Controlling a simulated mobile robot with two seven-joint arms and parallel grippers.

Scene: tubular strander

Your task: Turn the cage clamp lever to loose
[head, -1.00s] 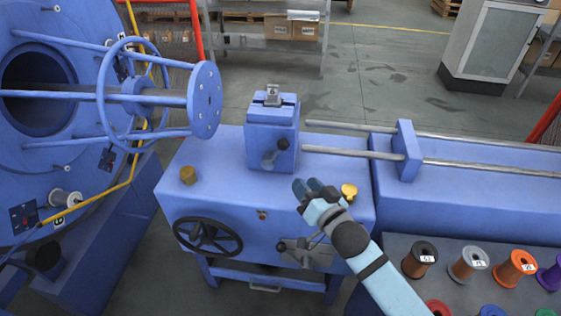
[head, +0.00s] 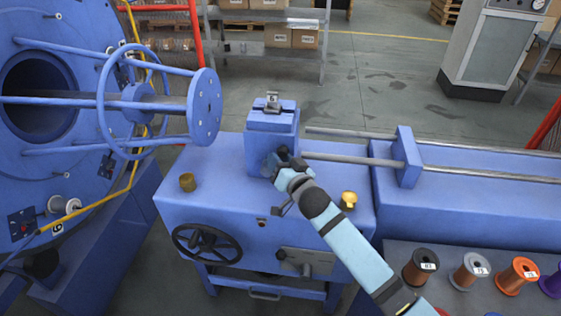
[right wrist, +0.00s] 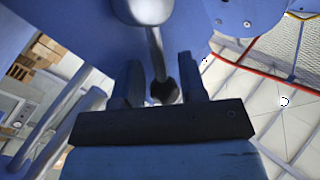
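The cage clamp is a blue block (head: 272,125) on the blue machine table. Its lever's black knob (head: 283,152) shows at the block's lower front, beside my right gripper (head: 276,164), which hides most of the lever. In the right wrist view the lever is a silver rod (right wrist: 157,52) hanging from a round grey hub (right wrist: 146,9) and ending in a black ball knob (right wrist: 163,92). My right gripper's two fingers (right wrist: 163,85) stand open on either side of the knob, with small gaps visible. My left gripper is not in view.
A black handwheel (head: 207,243) is on the table front. The blue cage flange (head: 205,107) is at left, steel rods (head: 355,159) run right, and wire spools (head: 420,267) stand lower right.

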